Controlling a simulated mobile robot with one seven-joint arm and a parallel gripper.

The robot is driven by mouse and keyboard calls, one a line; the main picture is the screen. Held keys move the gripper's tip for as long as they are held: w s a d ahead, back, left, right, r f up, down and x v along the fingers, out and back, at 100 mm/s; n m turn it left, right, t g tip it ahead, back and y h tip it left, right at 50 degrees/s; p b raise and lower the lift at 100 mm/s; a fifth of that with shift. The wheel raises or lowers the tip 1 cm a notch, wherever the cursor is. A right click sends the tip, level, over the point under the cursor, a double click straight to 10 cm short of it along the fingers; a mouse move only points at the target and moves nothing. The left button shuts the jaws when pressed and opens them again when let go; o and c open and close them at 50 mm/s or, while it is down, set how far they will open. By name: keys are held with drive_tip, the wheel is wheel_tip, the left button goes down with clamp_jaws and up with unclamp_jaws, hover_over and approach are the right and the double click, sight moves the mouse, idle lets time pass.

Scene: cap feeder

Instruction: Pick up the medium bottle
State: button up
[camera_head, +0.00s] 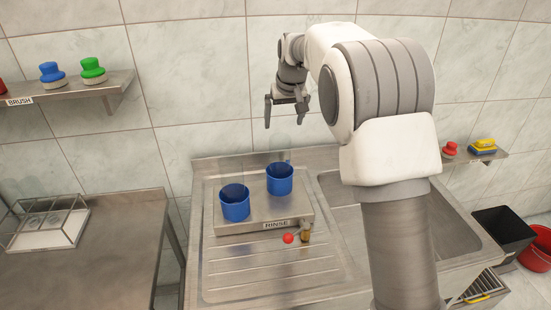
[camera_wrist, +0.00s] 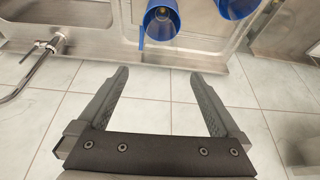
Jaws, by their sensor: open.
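I see nothing that is clearly a medium bottle in either view. A small brown-gold piece (camera_head: 305,234) stands at the front of the rinse stand, beside a red ball; it is too small to tell what it is. My gripper (camera_head: 285,113) is open and empty, raised in front of the tiled wall above the sink unit. In the wrist view its two fingers (camera_wrist: 159,80) are spread with only tiles between them.
Two blue mugs (camera_head: 235,203) (camera_head: 279,179) stand on the metal rinse stand (camera_head: 262,222). The sink basin (camera_head: 455,225) is at right, partly hidden by my arm. A brush shelf (camera_head: 75,95) is at upper left. The left table (camera_head: 110,250) has a wire rack (camera_head: 48,225).

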sight(279, 134)
drive_tip(key=p+x, duration=0.1)
drive_tip(key=x, duration=1)
drive_tip(key=shift+s+p+x, duration=0.15)
drive_tip(key=shift+p+x, duration=0.35)
drive_tip(key=shift+x, duration=0.95)
drive_tip(key=shift+s+p+x, duration=0.15)
drive_tip(key=shift+p+x, duration=0.3)
drive_tip(key=shift+x, duration=0.95)
drive_tip(key=shift+f, duration=0.15)
drive_tip(key=c, duration=1.1)
wheel_tip(279, 134, up, 9)
drive_tip(key=shift+r+b, duration=0.2)
drive_tip(key=shift+b, duration=0.35)
wheel_tip(279, 134, up, 15)
drive_tip(key=p, duration=0.8)
drive_tip(key=shift+f, duration=0.15)
